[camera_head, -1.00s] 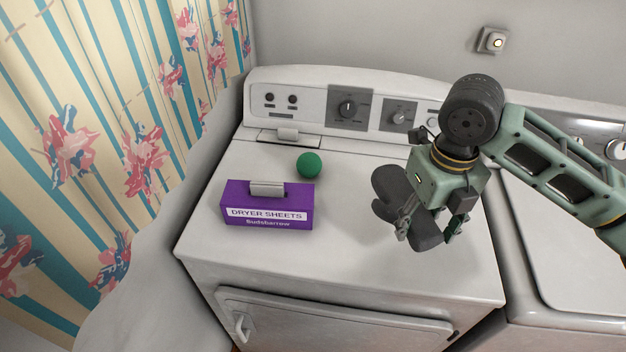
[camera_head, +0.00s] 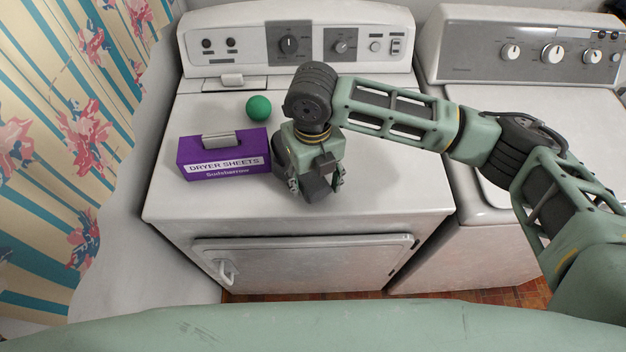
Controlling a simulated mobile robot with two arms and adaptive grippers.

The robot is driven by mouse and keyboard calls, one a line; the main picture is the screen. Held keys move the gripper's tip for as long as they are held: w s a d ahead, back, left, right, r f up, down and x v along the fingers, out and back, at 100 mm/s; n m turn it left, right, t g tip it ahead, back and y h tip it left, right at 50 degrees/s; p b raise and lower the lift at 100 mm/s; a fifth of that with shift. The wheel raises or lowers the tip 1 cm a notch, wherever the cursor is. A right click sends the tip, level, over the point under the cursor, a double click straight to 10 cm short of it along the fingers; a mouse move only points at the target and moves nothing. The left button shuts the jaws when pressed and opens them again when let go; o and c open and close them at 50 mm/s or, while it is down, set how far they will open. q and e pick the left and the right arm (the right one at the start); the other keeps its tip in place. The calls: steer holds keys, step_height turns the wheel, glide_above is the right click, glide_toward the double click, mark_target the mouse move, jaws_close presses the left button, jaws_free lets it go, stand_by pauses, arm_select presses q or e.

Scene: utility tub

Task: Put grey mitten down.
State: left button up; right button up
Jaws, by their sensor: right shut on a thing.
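The grey mitten (camera_head: 316,188) is dark grey and mostly hidden behind my right gripper. My right gripper (camera_head: 318,187) points down over the front middle of the white dryer top (camera_head: 385,185), shut on the mitten. The mitten is low, close to the dryer top; I cannot tell whether it touches it. My left gripper is not in view.
A purple dryer sheets box (camera_head: 225,160) stands just left of the mitten. A green ball (camera_head: 258,108) lies behind the box. A white washer (camera_head: 463,140) stands to the right. The dryer top right of my gripper is clear.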

step_height(320, 180, down, 2)
steer(key=shift+f+p, duration=0.1)
steer(key=shift+p, duration=0.2)
steer(key=shift+f, duration=0.15)
steer(key=o, duration=1.2)
step_height(320, 180, up, 12)
steer(key=shift+r+b, duration=0.1)
steer(key=shift+b, duration=1)
